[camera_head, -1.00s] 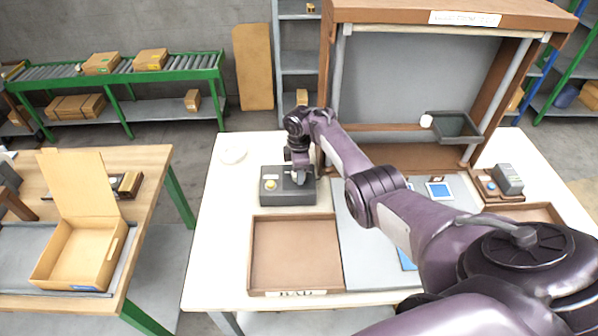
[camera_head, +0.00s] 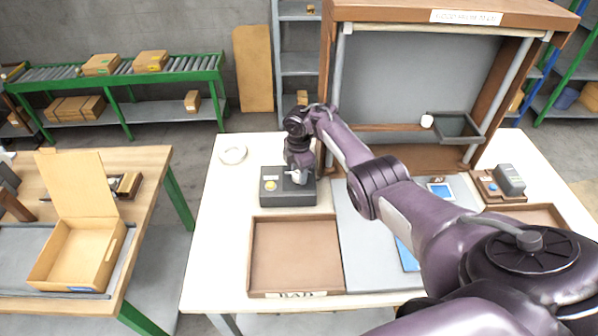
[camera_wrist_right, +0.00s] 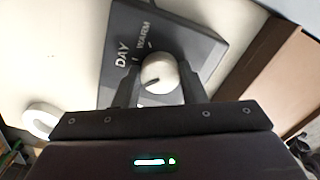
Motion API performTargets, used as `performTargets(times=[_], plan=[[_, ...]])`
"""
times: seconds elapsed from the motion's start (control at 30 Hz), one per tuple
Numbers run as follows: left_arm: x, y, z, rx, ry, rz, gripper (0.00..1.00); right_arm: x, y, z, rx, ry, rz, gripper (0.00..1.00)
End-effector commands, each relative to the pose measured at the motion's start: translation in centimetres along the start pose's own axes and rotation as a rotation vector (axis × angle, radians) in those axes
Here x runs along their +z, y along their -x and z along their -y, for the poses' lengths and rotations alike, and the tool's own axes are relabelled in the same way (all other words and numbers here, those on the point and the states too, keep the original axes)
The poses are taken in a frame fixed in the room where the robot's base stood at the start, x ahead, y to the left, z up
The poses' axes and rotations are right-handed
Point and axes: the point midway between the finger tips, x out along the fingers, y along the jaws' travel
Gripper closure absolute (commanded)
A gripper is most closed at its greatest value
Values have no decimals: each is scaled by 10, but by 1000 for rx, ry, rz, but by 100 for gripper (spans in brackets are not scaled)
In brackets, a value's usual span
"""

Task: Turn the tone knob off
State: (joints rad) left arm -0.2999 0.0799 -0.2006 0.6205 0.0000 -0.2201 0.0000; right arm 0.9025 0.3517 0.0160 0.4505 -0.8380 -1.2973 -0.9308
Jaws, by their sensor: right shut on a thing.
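A dark grey control box (camera_head: 288,199) stands on the white table, left of the middle. It has a yellowish button or knob (camera_head: 270,185) on its left side. In the right wrist view the box (camera_wrist_right: 196,28) carries the words DAY and WARM beside a round white knob (camera_wrist_right: 159,72) with a dark pointer line. My right gripper (camera_head: 299,176) is above the right part of the box. In the wrist view its two fingers (camera_wrist_right: 158,84) are shut on the white knob, one on each side. The pointer is angled toward the lower left there. My left gripper is not in view.
An empty brown tray (camera_head: 252,262) lies in front of the box. A white ring (camera_head: 233,154) lies behind it to the left. A tall wooden frame with a grey panel (camera_head: 420,75) stands behind. A small device (camera_head: 509,178) is at the right.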

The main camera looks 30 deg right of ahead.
Motion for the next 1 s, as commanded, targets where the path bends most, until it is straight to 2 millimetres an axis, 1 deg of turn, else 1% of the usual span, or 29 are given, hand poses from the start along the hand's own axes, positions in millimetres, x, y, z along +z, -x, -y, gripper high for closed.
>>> performTargets(times=[0.1, 0.13, 0.3, 0.53, 0.63, 0.73, 0.9, 1.0], plan=[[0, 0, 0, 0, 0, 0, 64, -1, -1, 1, -2, 4, 0, 86], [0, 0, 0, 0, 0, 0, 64, -1, -1, 1, -2, 4, 0, 62], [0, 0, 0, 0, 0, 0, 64, 0, -1, 1, -2, 3, 0, 41], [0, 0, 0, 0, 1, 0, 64, 0, 0, 0, 0, 1, 0, 41], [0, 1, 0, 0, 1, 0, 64, 0, 5, 0, 1, 2, -2, 41], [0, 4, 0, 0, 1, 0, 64, 0, 18, -1, 2, 2, -2, 41], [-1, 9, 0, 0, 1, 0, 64, -1, 49, -1, 3, 2, -3, 41], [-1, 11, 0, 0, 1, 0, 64, -1, 63, -1, 1, 2, -2, 41]])
